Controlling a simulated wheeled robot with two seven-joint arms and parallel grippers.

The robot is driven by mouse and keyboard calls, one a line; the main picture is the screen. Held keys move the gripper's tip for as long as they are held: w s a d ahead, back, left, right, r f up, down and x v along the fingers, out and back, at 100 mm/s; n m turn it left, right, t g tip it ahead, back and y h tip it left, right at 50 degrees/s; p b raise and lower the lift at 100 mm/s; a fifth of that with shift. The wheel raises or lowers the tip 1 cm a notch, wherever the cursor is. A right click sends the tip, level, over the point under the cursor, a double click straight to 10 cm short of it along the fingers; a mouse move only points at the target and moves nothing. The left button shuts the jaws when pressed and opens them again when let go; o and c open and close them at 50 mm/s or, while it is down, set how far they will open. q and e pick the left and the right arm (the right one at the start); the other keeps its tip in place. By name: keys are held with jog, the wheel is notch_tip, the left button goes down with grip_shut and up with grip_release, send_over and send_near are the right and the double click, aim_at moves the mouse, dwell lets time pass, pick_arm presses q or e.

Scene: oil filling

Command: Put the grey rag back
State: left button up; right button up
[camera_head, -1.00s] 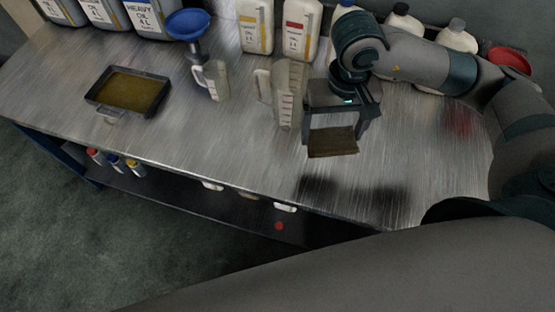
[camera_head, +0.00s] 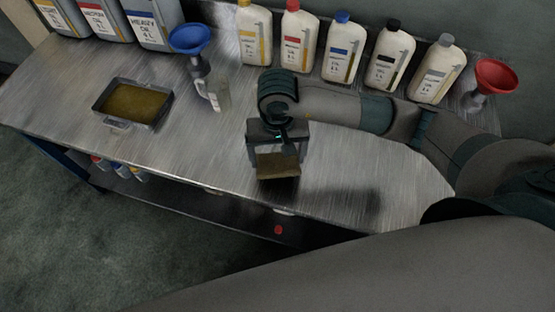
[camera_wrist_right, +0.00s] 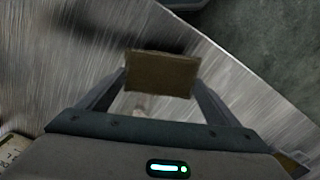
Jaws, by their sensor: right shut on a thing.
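My right gripper (camera_head: 278,157) is shut on a flat, brownish rag (camera_head: 278,166), held between its two fingers. The rag looks olive-brown rather than grey. The gripper and rag hang over the front middle part of the metal table (camera_head: 345,170), with a shadow to their right. In the right wrist view the rag (camera_wrist_right: 162,75) spans the gap between the fingertips, above the table near its edge. My left gripper is not in view.
A tray of brown oil (camera_head: 133,103) sits at the left. A small clear jug (camera_head: 218,96) stands beside a blue funnel (camera_head: 190,40). Several white bottles (camera_head: 343,50) line the back, with a red funnel (camera_head: 495,75) at right. A shelf (camera_head: 185,198) lies below the front edge.

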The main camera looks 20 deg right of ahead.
aim_at(277, 160)
jog(key=shift+f, duration=0.1)
notch_tip(277, 160, down, 2)
jog(key=shift+f+p, duration=0.25)
jog(key=shift+p, duration=0.6)
jog(key=shift+f, duration=0.6)
jog(key=shift+f, duration=0.25)
jog(key=o, duration=0.8)
jog(key=shift+o, duration=0.2)
jog(key=shift+r, duration=0.15)
